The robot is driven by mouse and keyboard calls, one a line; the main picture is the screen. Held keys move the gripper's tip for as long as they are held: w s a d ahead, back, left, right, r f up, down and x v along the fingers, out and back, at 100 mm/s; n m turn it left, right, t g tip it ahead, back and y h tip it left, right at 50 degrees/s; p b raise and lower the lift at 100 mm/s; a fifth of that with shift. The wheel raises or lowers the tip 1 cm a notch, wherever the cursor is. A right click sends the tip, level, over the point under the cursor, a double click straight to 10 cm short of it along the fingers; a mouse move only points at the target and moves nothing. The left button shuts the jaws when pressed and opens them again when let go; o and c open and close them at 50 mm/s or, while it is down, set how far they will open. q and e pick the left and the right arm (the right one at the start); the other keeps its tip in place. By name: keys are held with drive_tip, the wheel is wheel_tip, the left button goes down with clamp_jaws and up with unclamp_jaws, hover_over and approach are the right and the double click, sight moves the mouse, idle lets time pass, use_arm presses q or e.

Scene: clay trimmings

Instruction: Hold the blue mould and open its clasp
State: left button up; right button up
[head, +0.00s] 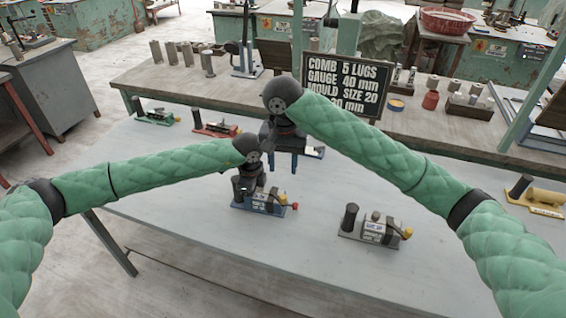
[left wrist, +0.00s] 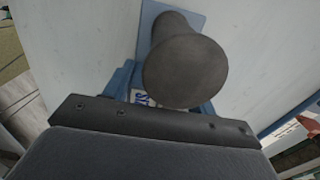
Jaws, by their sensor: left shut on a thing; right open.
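The blue mould (head: 268,208) stands on the near part of the grey table, with a dark post at its left end, a label on its body and a yellow knob and red tip at its right end. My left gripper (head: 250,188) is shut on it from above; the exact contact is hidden. In the left wrist view the mould's dark post (left wrist: 187,70) stands beyond the gripper, with part of the label (left wrist: 143,98) showing. My right gripper (head: 286,160) is open and empty, its blue fingers pointing down above the table behind the mould. The clasp's state is too small to tell.
Green (head: 155,117), red (head: 215,130) and yellow (head: 540,196) moulds stand farther out. A black sign (head: 345,85) stands behind. The table's front middle is clear.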

use_arm(q)
drive_tip(key=o, duration=1.4)
drive_tip(key=shift+o, duration=0.2)
drive_tip(key=shift+r, duration=0.1)
